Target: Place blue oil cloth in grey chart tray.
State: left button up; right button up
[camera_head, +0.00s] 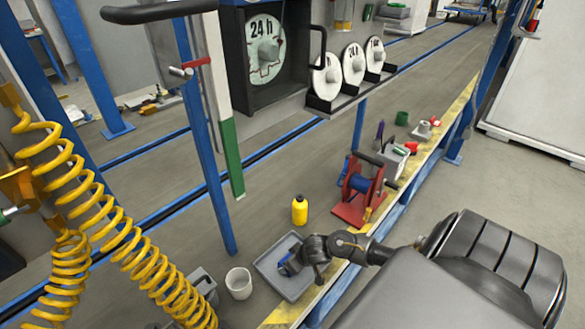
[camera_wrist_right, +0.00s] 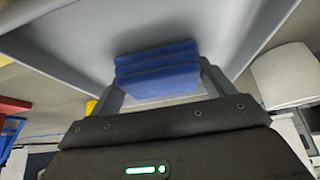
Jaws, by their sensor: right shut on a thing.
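The blue oil cloth (camera_wrist_right: 158,72) is folded and held between the fingers of my right gripper (camera_wrist_right: 160,85) in the right wrist view. In the head view the cloth (camera_head: 284,258) shows as a small blue patch at my right gripper (camera_head: 290,266). The grey chart tray (camera_head: 262,267) lies on the bench below it, and the gripper is over or inside the tray. In the wrist view the tray's grey surface (camera_wrist_right: 85,35) fills the area around the cloth. I cannot tell whether the cloth touches the tray floor. My left gripper is not in view.
A white cup (camera_head: 239,284) stands left of the tray, and a yellow bottle (camera_head: 299,210) stands behind it. A red reel stand (camera_head: 358,195) is to the right. Yellow coiled hoses (camera_head: 80,225) hang at the left. A blue post (camera_head: 205,150) rises behind the tray.

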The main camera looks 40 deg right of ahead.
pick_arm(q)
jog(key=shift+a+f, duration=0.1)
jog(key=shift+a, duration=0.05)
pick_arm(e)
jog(key=shift+f, duration=0.2)
jog(key=o, duration=0.9)
jog(key=shift+s+r, duration=0.1)
jog(key=shift+r, duration=0.25)
jog(key=p+v, duration=0.2)
jog(key=v, duration=0.4)
jog(key=shift+s+a+r+p, duration=0.1)
jog(key=shift+r+p, duration=0.2)
jog(key=shift+r, duration=0.1)
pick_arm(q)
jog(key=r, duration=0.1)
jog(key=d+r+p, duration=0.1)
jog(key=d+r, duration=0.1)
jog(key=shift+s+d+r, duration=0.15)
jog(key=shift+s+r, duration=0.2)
pick_arm(e)
jog(key=v, duration=0.5)
